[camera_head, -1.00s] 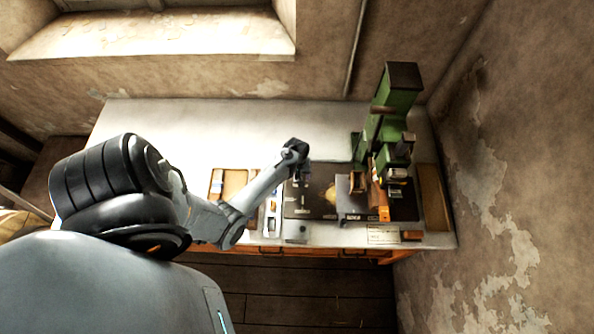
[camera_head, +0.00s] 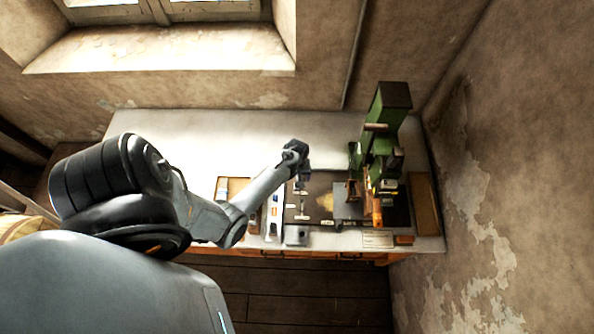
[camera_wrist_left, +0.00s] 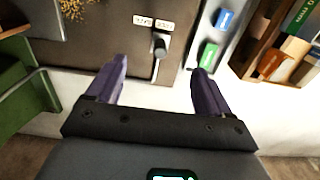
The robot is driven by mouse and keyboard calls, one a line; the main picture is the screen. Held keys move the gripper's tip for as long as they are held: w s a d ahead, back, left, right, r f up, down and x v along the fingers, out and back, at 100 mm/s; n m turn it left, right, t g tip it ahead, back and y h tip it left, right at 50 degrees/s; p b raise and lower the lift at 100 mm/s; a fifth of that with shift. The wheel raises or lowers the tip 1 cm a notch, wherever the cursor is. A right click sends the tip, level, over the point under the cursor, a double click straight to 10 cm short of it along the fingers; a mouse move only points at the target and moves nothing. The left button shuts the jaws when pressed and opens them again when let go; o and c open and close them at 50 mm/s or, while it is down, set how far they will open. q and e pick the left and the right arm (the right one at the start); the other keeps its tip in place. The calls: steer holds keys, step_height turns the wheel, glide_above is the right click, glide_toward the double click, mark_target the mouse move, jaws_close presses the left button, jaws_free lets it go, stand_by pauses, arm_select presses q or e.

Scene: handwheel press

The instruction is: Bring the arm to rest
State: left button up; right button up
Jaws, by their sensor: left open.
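My left arm comes in from the left in the head view, and its gripper (camera_head: 303,186) hangs over the front part of the white bench (camera_head: 215,133). In the left wrist view the two purple fingers of the left gripper (camera_wrist_left: 161,68) are apart with nothing between their tips. A small grey knob or lever (camera_wrist_left: 160,45) beside two white labels (camera_wrist_left: 154,22) lies just beyond the fingertips on a dark panel (camera_wrist_left: 105,40). I cannot tell its height gap to the fingers. My right gripper is not in view.
A green press (camera_head: 385,110) stands at the right of the bench near the wall. A wooden tray (camera_head: 233,187) and a light rack with blue and green pieces (camera_wrist_left: 216,40) lie left of the dark panel. The back left of the bench is clear.

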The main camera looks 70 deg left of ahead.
arm_select(q)
steer(key=shift+r, duration=0.35)
steer(key=shift+f, duration=0.1)
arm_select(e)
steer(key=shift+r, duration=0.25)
